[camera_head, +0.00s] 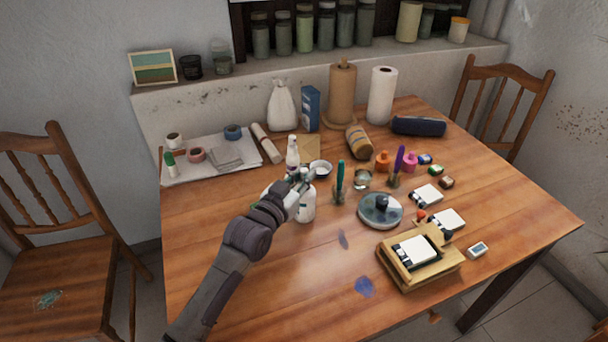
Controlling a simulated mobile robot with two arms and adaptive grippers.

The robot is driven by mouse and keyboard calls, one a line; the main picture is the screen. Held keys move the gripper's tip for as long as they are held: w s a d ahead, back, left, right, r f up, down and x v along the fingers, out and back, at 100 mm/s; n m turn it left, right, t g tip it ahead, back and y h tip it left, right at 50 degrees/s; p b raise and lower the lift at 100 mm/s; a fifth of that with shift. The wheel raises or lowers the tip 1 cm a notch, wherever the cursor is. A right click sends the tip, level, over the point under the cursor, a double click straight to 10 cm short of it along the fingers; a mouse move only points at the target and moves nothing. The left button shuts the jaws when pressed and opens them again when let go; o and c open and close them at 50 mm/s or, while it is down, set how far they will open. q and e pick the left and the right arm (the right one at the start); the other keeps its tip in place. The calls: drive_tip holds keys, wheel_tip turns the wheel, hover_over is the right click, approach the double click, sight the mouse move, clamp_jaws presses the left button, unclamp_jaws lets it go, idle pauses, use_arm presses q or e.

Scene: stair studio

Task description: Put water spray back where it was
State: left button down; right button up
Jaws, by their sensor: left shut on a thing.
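My left arm reaches in from the bottom left over the table. My left gripper (304,182) is shut at the top of a white bottle (306,208), which looks like the water spray. The bottle is upright, and the gripper and wrist hide its upper part. I cannot tell whether its base touches the table. My right gripper is not in view.
Close to the held bottle are a green-handled tool in a holder (340,180), a small glass (362,180) and a round dish (380,212). A wooden box (405,278) stands front right. A white sheet (200,172) lies back left. The table's front left is clear.

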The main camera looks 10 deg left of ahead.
use_arm(q)
drive_tip(key=c, duration=1.1)
unclamp_jaws()
drive_tip(key=shift+c, duration=0.2)
drive_tip(key=shift+r, duration=0.15)
drive_tip(key=shift+s+a, duration=0.15)
drive_tip(key=shift+s, duration=0.2)
drive_tip(key=v, duration=1.1)
drive_tip(key=shift+s, duration=0.1)
